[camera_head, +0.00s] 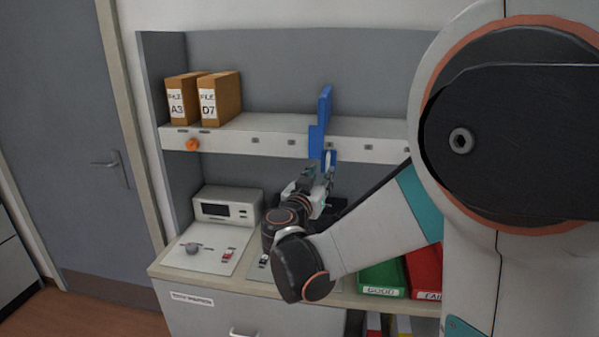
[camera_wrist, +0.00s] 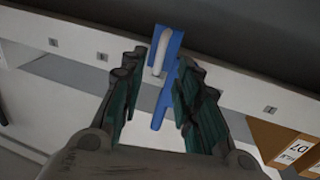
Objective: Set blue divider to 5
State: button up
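The blue divider (camera_head: 324,110) stands upright on the grey shelf (camera_head: 270,124), its lower part hanging over the shelf's front edge. In the wrist view the divider (camera_wrist: 164,70) has a pale handle-like piece (camera_wrist: 161,52) on its front. My gripper (camera_head: 318,172) is just below and in front of the divider's lower part. In the wrist view my gripper's fingers (camera_wrist: 160,75) are spread on both sides of the divider, with a visible gap at the left finger. Small number labels (camera_wrist: 102,56) run along the shelf edge; the digits are too small to read surely.
Two brown file boxes (camera_head: 221,99) stand at the shelf's left end, above an orange knob (camera_head: 192,144). A white device (camera_head: 228,208) sits on the counter below. A green bin (camera_head: 382,279) and a red bin (camera_head: 424,270) are at right. The shelf between files and divider is clear.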

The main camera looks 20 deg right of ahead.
aim_at(327, 168)
jog(key=x, duration=0.5)
jog(key=shift+w+d+b, duration=0.25)
jog(key=shift+d+b, duration=0.05)
jog(key=shift+b, duration=0.05)
jog(key=shift+c, duration=0.2)
grip_shut()
